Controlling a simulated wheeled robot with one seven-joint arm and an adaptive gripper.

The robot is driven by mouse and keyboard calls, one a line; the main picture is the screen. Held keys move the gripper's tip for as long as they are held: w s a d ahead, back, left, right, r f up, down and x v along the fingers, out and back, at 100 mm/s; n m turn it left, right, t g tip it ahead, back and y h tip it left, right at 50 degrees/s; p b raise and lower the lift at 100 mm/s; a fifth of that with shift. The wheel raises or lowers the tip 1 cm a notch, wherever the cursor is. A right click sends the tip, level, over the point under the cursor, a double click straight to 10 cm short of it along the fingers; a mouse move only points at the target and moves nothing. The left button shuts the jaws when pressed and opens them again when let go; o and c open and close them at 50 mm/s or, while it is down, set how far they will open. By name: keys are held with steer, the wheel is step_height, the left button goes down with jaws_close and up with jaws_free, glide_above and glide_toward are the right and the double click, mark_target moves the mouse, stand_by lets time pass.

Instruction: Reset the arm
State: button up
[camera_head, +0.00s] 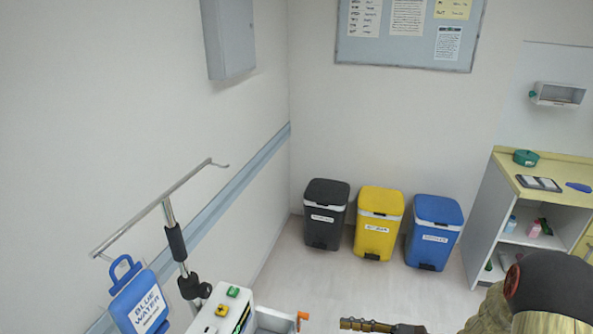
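A dark rounded part with a red ring (550,285) shows at the bottom right corner and looks like a link of my arm. A tan piece lies beside and below it, cut off by the bottom edge. My gripper cannot be made out in this view, so its fingers and any held thing are hidden. A brown ribbed piece (372,326) shows at the bottom edge, and I cannot tell what it belongs to.
Grey (326,214), yellow (378,222) and blue (433,232) bins stand along the back wall. A cabinet (507,180) is at right. A pole (168,215) with a blue "BLUE WATER" item (142,300) and white equipment (222,309) are at lower left. Floor (330,285) before the bins is clear.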

steer(key=s+d+f+n+g+h, duration=0.25)
steer(key=s+n+g+h, duration=0.6)
steer(key=s, duration=0.55)
steer(key=d+r+n+t+h, duration=0.5)
steer(key=r+n+h, duration=0.3)
steer(key=r, duration=0.4)
steer(key=a+r+n+t, duration=0.3)
steer(key=a+r, duration=0.1)
steer(key=r, duration=0.5)
steer(key=shift+s+r+t, duration=0.15)
steer(key=shift+s+t, duration=0.2)
steer(key=shift+o, duration=0.2)
steer(key=shift+a, duration=0.1)
